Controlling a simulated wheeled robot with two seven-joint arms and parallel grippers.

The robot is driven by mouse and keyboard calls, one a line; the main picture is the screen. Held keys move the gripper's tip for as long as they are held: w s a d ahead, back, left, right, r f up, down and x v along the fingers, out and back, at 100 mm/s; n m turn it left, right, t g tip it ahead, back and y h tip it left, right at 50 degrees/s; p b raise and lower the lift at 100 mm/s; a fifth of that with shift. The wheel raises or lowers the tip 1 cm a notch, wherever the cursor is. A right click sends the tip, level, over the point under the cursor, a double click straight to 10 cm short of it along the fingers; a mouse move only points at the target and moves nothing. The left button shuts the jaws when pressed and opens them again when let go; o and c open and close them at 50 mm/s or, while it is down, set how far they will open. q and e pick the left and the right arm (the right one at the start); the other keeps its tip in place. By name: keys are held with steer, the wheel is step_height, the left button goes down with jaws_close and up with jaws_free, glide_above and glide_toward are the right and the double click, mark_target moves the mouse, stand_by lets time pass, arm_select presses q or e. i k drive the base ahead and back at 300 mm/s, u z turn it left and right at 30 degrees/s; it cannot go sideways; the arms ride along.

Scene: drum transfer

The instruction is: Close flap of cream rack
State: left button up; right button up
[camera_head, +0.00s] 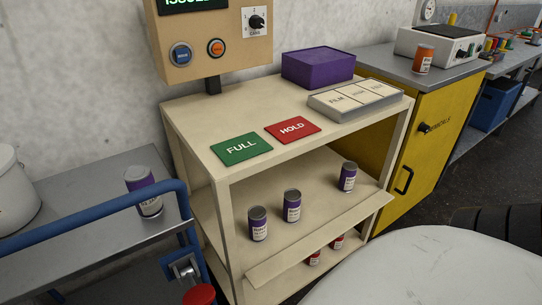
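The cream rack (205,118) stands against the wall in the middle of the head view, its front open. Its cream flap (322,240) is a long board along the front edge of the middle shelf. It sticks outward, tilted, and leaves the shelf opening uncovered. Three purple-and-white cans stand upright on that shelf: a left one (258,224), a middle one (292,206) and a right one (347,177). Red cans (337,242) show below the flap, partly hidden by it. Neither of my grippers is in view.
A green FULL card (241,149), a red HOLD card (292,130), a purple box (318,68) and a labelled tray (355,101) lie on the rack top. A blue rail (90,213) and grey bench (70,255) stand left, a yellow cabinet (425,165) right.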

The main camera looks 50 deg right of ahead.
mark_target(263, 273)
steer(key=z, duration=1.5)
